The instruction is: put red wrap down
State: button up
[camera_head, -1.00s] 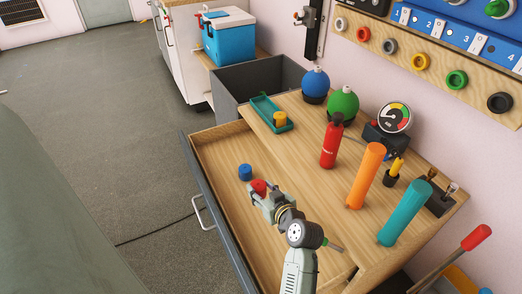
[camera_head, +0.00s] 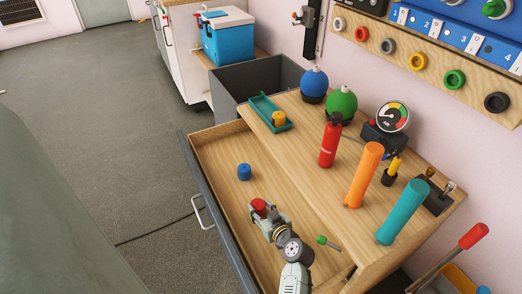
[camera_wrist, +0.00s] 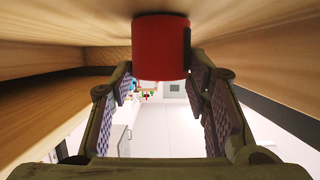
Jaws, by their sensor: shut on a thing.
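The red wrap (camera_head: 259,205), a short red roll, is at the tip of my gripper (camera_head: 263,213) inside the open wooden drawer (camera_head: 215,154). In the wrist view the red wrap (camera_wrist: 161,48) sits between the two fingertips of my gripper (camera_wrist: 161,72), which is shut on it. Wood surfaces lie close above and to both sides of it in that view. Whether the wrap touches the drawer floor I cannot tell.
A blue roll (camera_head: 244,172) stands in the drawer, farther back than the red one. A yellow roll (camera_head: 279,118) sits in a teal tray (camera_head: 262,104) on the tabletop. A red bottle (camera_head: 329,145), orange cylinder (camera_head: 364,176) and teal cylinder (camera_head: 403,211) stand to the right.

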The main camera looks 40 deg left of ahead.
jog(key=shift+f+b, duration=0.2)
jog(key=shift+b, duration=0.1)
jog(key=o, duration=1.1)
jog(key=shift+r, duration=0.1)
jog(key=shift+o, duration=0.2)
jog(key=shift+r+p, duration=0.2)
jog(key=shift+p, duration=0.2)
jog(key=shift+d, duration=0.1)
